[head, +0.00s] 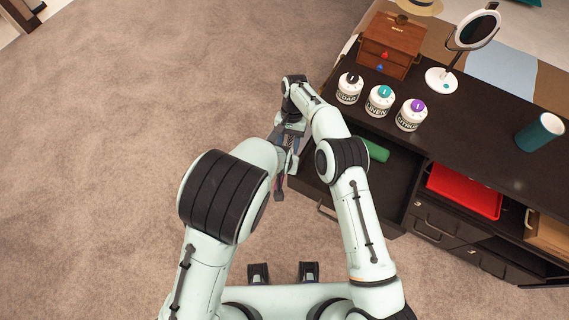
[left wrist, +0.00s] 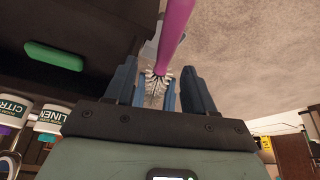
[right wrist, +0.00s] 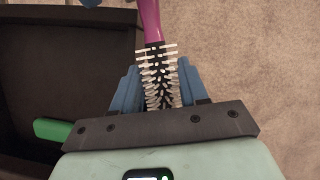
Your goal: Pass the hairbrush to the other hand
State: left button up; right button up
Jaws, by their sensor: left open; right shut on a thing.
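The hairbrush has a magenta handle and a dark head with pale bristles. In the right wrist view my right gripper (right wrist: 158,88) is shut on the bristly head of the hairbrush (right wrist: 151,20), whose handle points away from that gripper. In the left wrist view the handle of the hairbrush (left wrist: 176,25) runs in from the top, its bristles farther off. My left gripper (left wrist: 160,88) is open, its fingers spread either side of the bristles in the picture; I see no contact. In the head view the two hands meet left of the cabinet, and the arms hide most of the brush.
The dark cabinet (head: 472,160) stands to the right, with several canisters, a mirror (head: 474,30), a wooden box (head: 390,44) and a teal cup (head: 540,132) on top. A green item (head: 375,149) and a red tray (head: 464,191) lie lower. The carpet at left is clear.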

pick_arm(q)
jog(key=shift+x, duration=2.15)
jog(key=shift+d, duration=0.1)
grip_shut()
pick_arm(e)
jog(key=o, duration=1.2)
jog(key=shift+r, duration=0.1)
